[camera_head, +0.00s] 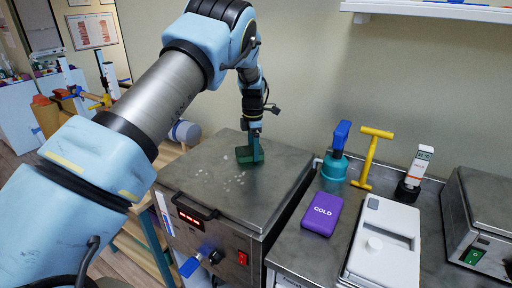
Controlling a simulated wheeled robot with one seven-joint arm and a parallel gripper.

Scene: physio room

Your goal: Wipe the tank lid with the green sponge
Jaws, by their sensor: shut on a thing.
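The tank lid (202,205) is a flat grey metal top on a box with a dark handle at its front edge. A patch of small pale spots lies on the lid, left of and in front of the sponge. My gripper (256,147) points down over the back part of the lid. It is shut on the dark green sponge (244,156), which is at or just above the lid surface; I cannot tell whether it touches. My arm comes in from the left and hides part of the wall, not the spots.
To the right a metal counter holds a purple cold pack (322,213), a white lidded box (384,245), a teal and blue tool (336,165), a yellow T-shaped tool (373,155) and a thermometer (413,172). A shelf (430,12) hangs above. Another metal unit (485,210) stands far right.

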